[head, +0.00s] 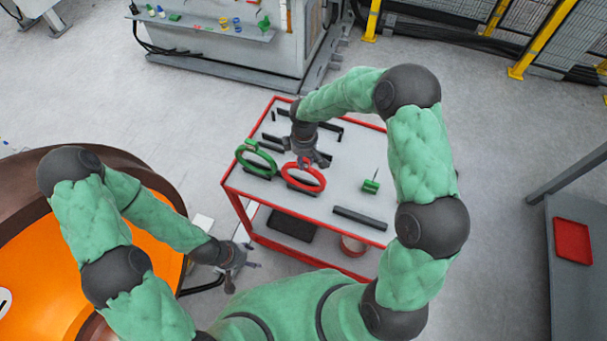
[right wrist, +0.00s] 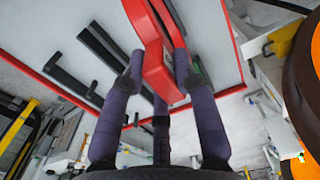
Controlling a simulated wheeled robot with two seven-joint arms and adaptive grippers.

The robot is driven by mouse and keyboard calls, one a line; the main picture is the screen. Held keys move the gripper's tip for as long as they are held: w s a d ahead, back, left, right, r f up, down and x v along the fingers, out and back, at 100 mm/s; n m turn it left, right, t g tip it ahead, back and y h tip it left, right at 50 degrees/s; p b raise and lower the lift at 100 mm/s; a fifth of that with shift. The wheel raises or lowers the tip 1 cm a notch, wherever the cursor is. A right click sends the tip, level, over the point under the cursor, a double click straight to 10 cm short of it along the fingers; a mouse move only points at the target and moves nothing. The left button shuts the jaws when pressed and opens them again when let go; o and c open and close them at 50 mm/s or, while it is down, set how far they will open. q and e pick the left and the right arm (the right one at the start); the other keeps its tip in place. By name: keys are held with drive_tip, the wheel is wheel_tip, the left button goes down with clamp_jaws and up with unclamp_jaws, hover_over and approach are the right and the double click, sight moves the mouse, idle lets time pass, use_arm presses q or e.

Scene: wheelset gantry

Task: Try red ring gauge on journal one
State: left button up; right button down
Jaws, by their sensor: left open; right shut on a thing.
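The red ring gauge (head: 320,182) is at the front of the tool cart, over a dark holder. In the right wrist view its red handle (right wrist: 158,72) is between my fingers. My right gripper (head: 308,160) comes down from above and is shut on it; whether the gauge touches its holder is hard to tell. My left gripper (head: 240,262) is open and empty, low at the cart's left front corner. A large round orange body with a brown rim (head: 40,255), seemingly a wheel, fills the lower left. I cannot make out journal one.
The cart top (head: 345,150) has a red edge. A green ring gauge (head: 272,168) stands left of the red one. A small green gauge (head: 371,186) and a dark bar (head: 360,217) lie to the right. A red tray (head: 573,241) is at far right.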

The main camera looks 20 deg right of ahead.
drive_tip(key=shift+r+p, duration=2.55)
drive_tip(key=shift+r, duration=1.75)
drive_tip(key=shift+f, duration=0.1)
